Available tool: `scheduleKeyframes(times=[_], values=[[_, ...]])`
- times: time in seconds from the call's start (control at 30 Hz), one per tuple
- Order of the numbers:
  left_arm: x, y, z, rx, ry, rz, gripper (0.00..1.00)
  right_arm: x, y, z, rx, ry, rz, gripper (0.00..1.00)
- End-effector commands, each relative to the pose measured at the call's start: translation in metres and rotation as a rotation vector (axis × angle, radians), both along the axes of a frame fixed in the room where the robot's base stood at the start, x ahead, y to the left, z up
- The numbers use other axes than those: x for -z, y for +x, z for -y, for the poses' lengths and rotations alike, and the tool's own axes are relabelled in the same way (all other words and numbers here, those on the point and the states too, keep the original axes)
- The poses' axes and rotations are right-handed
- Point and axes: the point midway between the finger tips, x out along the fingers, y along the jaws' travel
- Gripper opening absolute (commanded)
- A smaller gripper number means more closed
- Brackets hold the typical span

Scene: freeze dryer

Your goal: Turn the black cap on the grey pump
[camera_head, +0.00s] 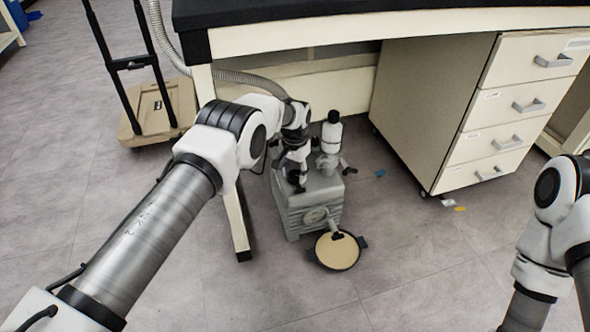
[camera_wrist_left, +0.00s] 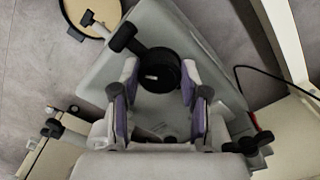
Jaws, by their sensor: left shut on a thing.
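The grey pump (camera_head: 328,186) stands on the floor beside the table leg, and its top fills much of the left wrist view (camera_wrist_left: 222,85). The round black cap (camera_wrist_left: 160,70) sits on top of the pump. My left gripper (camera_wrist_left: 160,75) has its two purple-padded fingers on either side of the cap and is shut on it. In the head view, my left gripper (camera_head: 296,182) points down onto the pump top and hides the cap. My right arm shows at the right edge of the head view, but its gripper is out of frame.
A white cylinder with a black top (camera_head: 332,135) rises from the pump's back. A tan disc with a dark rim (camera_head: 338,251) is in front of the pump. The table (camera_head: 340,30) overhangs behind, with a drawer cabinet (camera_head: 515,105) right and a trolley (camera_head: 150,118) left.

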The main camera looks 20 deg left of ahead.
Motion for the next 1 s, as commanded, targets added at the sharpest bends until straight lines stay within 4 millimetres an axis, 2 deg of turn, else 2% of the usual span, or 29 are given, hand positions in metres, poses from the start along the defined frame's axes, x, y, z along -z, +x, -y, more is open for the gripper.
scheduleKeyframes(times=[0.4, 0.97, 1.0], values=[[0.001, -0.0003, -0.0009, 0.223, 0.0, -0.002, 0.1, -0.0037, -0.0002, -0.0001, -0.001, 0.0, -0.001, 0.4], [0.0012, -0.0004, -0.001, 0.258, 0.0, -0.002, 0.1, -0.004, -0.0002, -0.0001, -0.001, 0.0, 0.0, 0.4], [0.0012, -0.0004, -0.001, 0.258, 0.0, -0.002, 0.55, -0.004, -0.0002, -0.0001, -0.001, 0.0, 0.0, 0.4]])
